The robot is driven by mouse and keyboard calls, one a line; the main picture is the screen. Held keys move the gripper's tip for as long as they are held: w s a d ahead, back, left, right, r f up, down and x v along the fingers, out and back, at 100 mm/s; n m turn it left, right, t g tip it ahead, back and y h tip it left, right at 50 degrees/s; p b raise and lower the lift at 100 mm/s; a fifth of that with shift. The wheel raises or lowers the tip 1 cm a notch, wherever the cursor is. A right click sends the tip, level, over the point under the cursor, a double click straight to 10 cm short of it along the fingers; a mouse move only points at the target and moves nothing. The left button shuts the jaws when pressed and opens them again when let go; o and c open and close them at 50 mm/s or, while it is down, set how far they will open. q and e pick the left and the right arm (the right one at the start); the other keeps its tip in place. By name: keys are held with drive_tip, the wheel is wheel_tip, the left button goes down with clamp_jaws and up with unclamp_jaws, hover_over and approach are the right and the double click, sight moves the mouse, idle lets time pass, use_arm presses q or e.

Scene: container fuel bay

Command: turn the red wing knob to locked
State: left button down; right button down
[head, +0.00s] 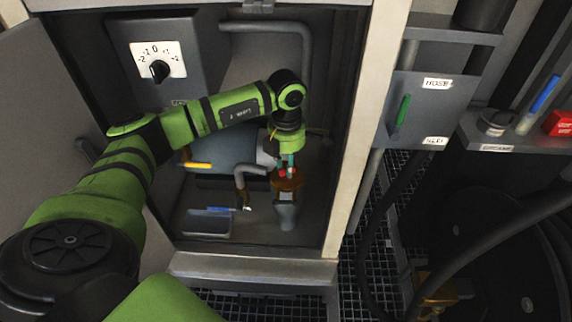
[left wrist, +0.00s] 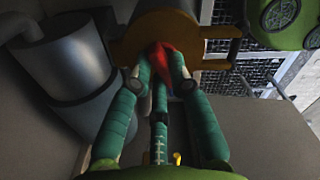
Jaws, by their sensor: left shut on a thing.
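The red wing knob (left wrist: 160,58) is between the fingertips of my left gripper in the left wrist view. In the head view only a small red part of the knob (head: 282,173) shows, on an orange-brown round fitting (head: 292,183) inside the open cabinet. My left gripper (head: 287,163) reaches down to it from above and is shut on the knob. It also shows in the left wrist view (left wrist: 160,72), where its fingers hide much of the knob. I cannot read any lock marking. My right gripper is not in view.
The cabinet frame (head: 352,130) stands close to the right of my arm. Inside are a dial box (head: 190,85), a grey cylinder (head: 222,152), a pipe (head: 243,178) and a small tray (head: 207,222). Outside right are a panel with a green handle (head: 403,112) and a shelf (head: 500,135).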

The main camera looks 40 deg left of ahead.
use_arm(q)
drive_tip(key=shift+m, duration=2.2)
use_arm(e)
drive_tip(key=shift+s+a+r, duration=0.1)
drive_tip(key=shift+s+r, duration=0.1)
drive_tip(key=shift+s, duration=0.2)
use_arm(q)
drive_tip(key=shift+d+m, duration=0.1)
drive_tip(key=shift+m, duration=0.2)
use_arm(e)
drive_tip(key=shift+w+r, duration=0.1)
use_arm(q)
drive_tip(key=c, duration=1.1)
unclamp_jaws()
drive_tip(key=shift+c, duration=0.2)
drive_tip(key=shift+r, duration=0.15)
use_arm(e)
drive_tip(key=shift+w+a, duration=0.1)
